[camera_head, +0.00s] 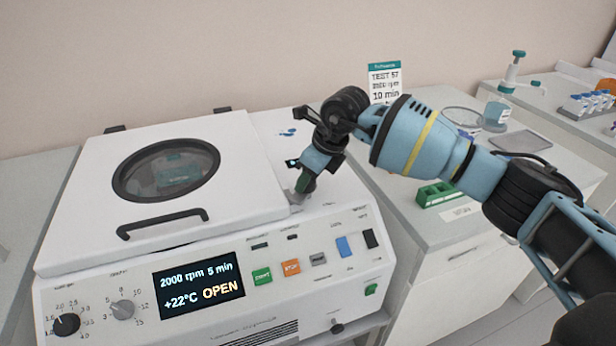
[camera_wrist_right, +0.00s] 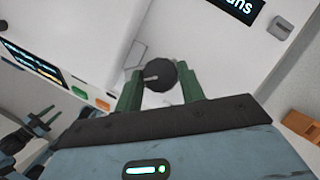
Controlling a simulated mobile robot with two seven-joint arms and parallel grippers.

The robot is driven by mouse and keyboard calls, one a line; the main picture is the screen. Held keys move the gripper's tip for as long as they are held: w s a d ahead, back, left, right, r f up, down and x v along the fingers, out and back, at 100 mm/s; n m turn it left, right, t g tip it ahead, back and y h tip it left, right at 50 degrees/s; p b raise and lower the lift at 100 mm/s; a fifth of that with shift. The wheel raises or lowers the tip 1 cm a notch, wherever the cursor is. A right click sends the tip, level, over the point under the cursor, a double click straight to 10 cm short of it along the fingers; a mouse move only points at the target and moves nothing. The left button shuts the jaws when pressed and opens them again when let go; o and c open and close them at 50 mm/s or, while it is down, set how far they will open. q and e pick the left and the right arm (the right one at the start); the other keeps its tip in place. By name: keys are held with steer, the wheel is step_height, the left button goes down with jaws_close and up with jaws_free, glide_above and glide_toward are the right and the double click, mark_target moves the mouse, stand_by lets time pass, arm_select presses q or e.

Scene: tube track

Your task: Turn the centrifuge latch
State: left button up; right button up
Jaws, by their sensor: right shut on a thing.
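The white centrifuge (camera_head: 85,240) stands on a bench with its lid (camera_head: 100,170) down; the lid has a round window and a black handle (camera_head: 162,222). Its display (camera_head: 198,284) reads 2000 rpm 5 min, +22°C, OPEN. My right gripper (camera_head: 302,186) reaches down at the right front corner of the lid. In the right wrist view its green fingers (camera_wrist_right: 161,82) are shut on the latch, a dark round knob (camera_wrist_right: 165,72) with a pale line mark. In the head view the fingers mostly hide the latch.
Knobs (camera_head: 66,324) and several coloured buttons (camera_head: 291,268) line the front panel. A rack of blue-capped vials (camera_head: 585,103) stands farther right.

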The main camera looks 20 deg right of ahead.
steer(key=n+b, duration=0.1)
steer(key=n, duration=0.2)
steer(key=shift+w+f+g+y, duration=0.1)
steer(key=shift+f+g+y, duration=0.05)
steer(key=shift+g+y, duration=0.25)
steer(key=n+g+b, duration=0.1)
steer(key=n, duration=0.1)
steer(key=shift+d+n+y, duration=0.1)
steer(key=shift+n+y, duration=0.2)
steer(key=n+g+b, duration=0.1)
steer(key=n+b, duration=0.1)
steer(key=n, duration=0.1)
steer(key=shift+w, duration=0.1)
arm_select(q)
steer(key=shift+g, duration=0.3)
steer(key=f, duration=0.1)
steer(key=s+f, duration=0.1)
steer(key=f, duration=0.2)
steer(key=shift+s+d+f, duration=0.15)
steer(key=shift+s+f, duration=0.2)
steer(key=shift+s, duration=0.05)
arm_select(e)
steer(key=shift+n+g, duration=0.4)
steer(key=shift+n, duration=0.3)
arm_select(q)
steer(key=shift+w, duration=0.1)
